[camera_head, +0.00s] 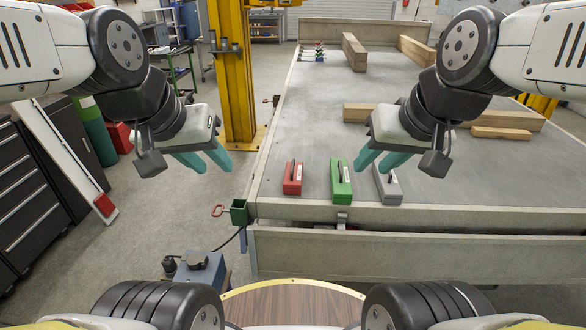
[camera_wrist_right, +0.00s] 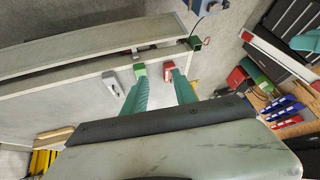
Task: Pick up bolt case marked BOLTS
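Three small cases with handles stand in a row near the front edge of the trailer bed (camera_head: 290,135): a red case (camera_head: 292,180), a green case (camera_head: 341,184) and a grey case (camera_head: 387,186). Each has a pale label, too small to read, so I cannot tell which is marked BOLTS. My right gripper (camera_head: 374,165) is open and empty, in front of the green and grey cases in the head view. The right wrist view shows its spread fingers (camera_wrist_right: 162,78), with the red case (camera_wrist_right: 169,72), green case (camera_wrist_right: 140,71) and grey case (camera_wrist_right: 112,83) beyond. My left gripper (camera_head: 213,164) is open and empty, left of the trailer.
Wooden beams (camera_head: 354,52) lie farther back on the bed. A yellow post (camera_head: 236,80) stands at the trailer's left side. A green bracket with a red handle (camera_head: 239,212) sits at its front left corner.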

